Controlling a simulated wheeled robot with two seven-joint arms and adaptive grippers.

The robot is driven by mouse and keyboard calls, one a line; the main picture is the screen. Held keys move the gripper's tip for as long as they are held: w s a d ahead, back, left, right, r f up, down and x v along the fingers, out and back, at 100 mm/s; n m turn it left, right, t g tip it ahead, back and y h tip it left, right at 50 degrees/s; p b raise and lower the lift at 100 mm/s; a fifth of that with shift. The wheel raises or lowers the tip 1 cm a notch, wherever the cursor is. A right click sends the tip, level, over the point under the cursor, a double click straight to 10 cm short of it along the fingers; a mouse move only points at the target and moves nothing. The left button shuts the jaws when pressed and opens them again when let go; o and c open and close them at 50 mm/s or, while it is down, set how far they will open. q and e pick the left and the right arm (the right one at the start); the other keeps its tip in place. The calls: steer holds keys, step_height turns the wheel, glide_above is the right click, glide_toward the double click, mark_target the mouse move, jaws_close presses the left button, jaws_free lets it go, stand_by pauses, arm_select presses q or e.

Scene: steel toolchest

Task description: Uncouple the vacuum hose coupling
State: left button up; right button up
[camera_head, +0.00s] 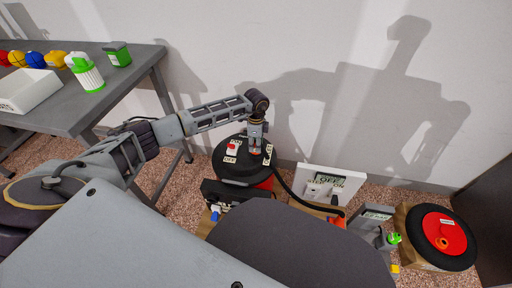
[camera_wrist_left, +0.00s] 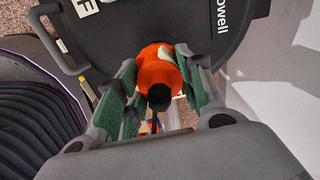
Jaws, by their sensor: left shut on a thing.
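The vacuum (camera_head: 228,170) is a round black-topped drum with a red lower body, standing on the floor near the wall. An orange hose coupling (camera_wrist_left: 158,68) sits at its top in the left wrist view, with a black hose end (camera_wrist_left: 159,97) joined at its near side. My left gripper (camera_head: 256,150) reaches down over the drum from above. It also shows in the left wrist view (camera_wrist_left: 160,85), its green-padded fingers shut on the coupling from both sides. The black hose (camera_head: 287,190) runs from the drum towards the right. The coupling's underside is hidden. My right gripper is not in view.
A white switch panel (camera_head: 338,178) stands right of the vacuum. A black-and-red reel (camera_head: 443,235) lies further right. The wall is close behind.

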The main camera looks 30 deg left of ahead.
arm_select(q)
steer(key=shift+n+p, duration=1.8)
steer(key=shift+r+n+p, duration=0.1)
steer(key=shift+n+p, duration=2.1)
stand_by(1.0)
steer(key=shift+w+r+n+p, duration=0.35)
steer(key=shift+w+p, duration=0.1)
steer(key=shift+p, duration=1)
steer(key=shift+s+f+p, duration=0.2)
steer(key=shift+p, duration=1.05)
stand_by(0.3)
